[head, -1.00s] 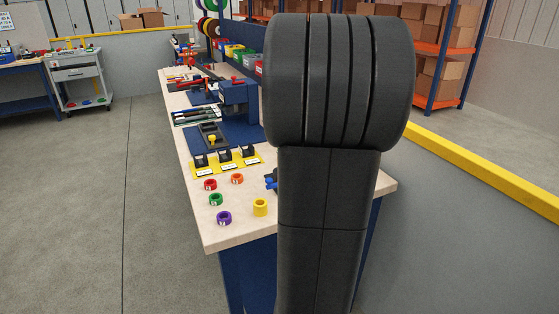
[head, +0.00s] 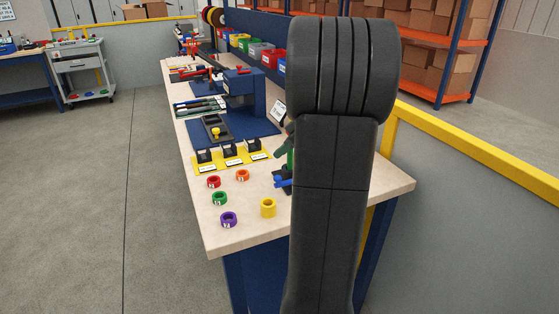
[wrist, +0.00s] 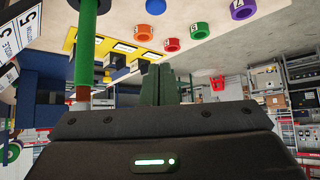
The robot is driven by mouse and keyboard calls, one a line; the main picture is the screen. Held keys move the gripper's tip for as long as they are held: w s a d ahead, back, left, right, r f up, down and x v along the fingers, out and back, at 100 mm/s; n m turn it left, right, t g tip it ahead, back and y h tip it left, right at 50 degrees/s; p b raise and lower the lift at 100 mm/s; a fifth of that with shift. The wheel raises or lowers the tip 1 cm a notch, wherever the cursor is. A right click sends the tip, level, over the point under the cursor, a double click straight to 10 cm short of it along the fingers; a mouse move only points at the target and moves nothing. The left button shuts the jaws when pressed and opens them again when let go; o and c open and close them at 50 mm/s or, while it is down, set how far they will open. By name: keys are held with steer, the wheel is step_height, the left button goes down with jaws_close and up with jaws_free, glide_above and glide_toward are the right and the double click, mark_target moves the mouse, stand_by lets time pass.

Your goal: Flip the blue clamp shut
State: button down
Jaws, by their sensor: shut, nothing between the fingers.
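My gripper (wrist: 158,68) is shut and empty, apart from the blue end. In the head view its dark green fingers (head: 283,151) show left of my arm, above the blue piece. A green upright handle (wrist: 88,42) stands beside the fingers in the wrist view.
Coloured rings, such as the purple ring (head: 229,219) and yellow ring (head: 268,208), lie on the bench (head: 235,240) left of the clamp. A yellow labelled strip (head: 232,163) with black holders lies behind them. A white label sign (head: 279,109) stands near my arm.

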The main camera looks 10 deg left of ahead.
mark_target(275, 177)
steer(key=p+x, duration=0.1)
steer(key=x, duration=0.7)
steer(key=shift+a+f, duration=0.25)
steer(key=shift+a, duration=0.05)
steer(key=d, duration=0.2)
steer(key=d+p, duration=0.1)
steer(key=shift+s+f, duration=0.25)
steer(key=shift+f, duration=0.15)
steer(key=shift+d+f, duration=0.2)
steer(key=shift+d, duration=0.1)
steer(key=shift+s+f+b, duration=0.1)
steer(key=shift+s+b, duration=0.1)
steer(key=shift+b, duration=0.25)
